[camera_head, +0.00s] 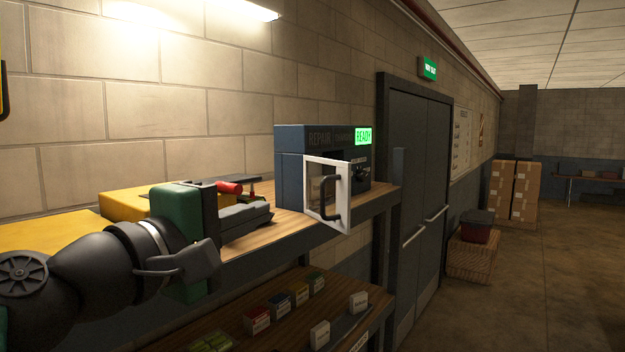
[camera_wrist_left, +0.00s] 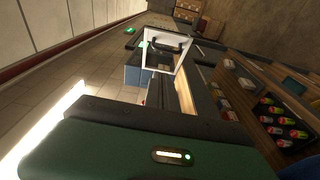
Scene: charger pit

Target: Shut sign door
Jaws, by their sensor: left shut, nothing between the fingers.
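A blue box (camera_head: 290,168) marked REPAIR, with a lit green READY sign (camera_head: 363,136), stands on the wooden shelf. Its white-framed door (camera_head: 342,192) with a dark handle (camera_head: 327,197) stands open, swung out over the shelf's front edge. The door also shows in the left wrist view (camera_wrist_left: 182,62), beside the blue box (camera_wrist_left: 138,72). My left gripper (camera_head: 262,213) is shut and empty, above the shelf to the left of the door and apart from it. My right gripper is in neither view.
A yellow case (camera_head: 120,200) and a red-handled tool (camera_head: 230,187) lie on the shelf behind my left arm. The lower shelf (camera_head: 283,327) holds several small boxes.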

